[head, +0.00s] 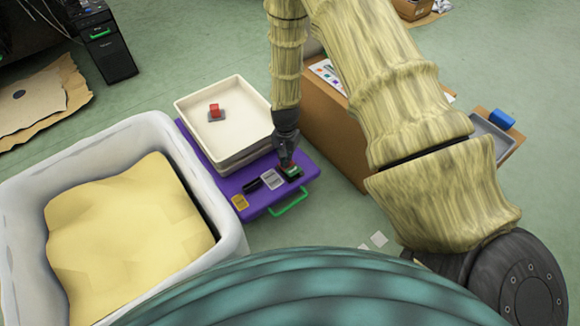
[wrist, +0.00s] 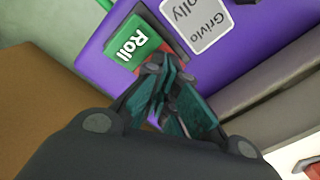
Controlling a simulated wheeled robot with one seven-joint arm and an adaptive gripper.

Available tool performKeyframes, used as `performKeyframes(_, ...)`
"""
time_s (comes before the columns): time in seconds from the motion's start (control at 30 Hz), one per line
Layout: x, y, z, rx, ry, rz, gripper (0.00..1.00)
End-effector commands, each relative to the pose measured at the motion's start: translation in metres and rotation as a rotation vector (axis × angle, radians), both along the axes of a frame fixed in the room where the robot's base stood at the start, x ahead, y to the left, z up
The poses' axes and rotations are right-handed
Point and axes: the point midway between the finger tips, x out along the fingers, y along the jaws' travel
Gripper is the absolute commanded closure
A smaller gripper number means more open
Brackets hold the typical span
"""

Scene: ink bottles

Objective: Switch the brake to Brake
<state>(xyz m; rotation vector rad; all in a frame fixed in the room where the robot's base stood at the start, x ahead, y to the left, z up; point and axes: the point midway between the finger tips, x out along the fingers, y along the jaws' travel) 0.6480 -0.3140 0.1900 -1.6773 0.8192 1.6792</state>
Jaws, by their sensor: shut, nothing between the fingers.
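The purple dolly (head: 222,186) stands on the floor with a green handle (head: 290,203) at its front. The brake switch (head: 292,174) sits on its top near the right front corner. In the wrist view the green face of the switch (wrist: 131,43) reads "Roll". My gripper (head: 287,163) is shut and empty, pointing down with its fingertips at the switch, beside the green face. It also shows in the wrist view (wrist: 167,80), where the fingers hide part of the switch. I cannot tell whether they touch it.
Stacked white trays (head: 182,103) stand on the dolly, with a red-topped item (head: 214,111) inside. A grey name label (head: 271,180) lies beside the switch. A white bin (head: 150,122) is close on the left; a brown box (head: 335,145) is close on the right.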

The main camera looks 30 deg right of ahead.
Motion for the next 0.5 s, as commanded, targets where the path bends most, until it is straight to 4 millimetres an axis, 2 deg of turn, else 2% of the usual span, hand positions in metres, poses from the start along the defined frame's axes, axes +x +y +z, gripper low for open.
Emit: performKeyframes(0.5, 0.0, 0.0, 0.026, -0.001, -0.001, 0.0, 1.0)
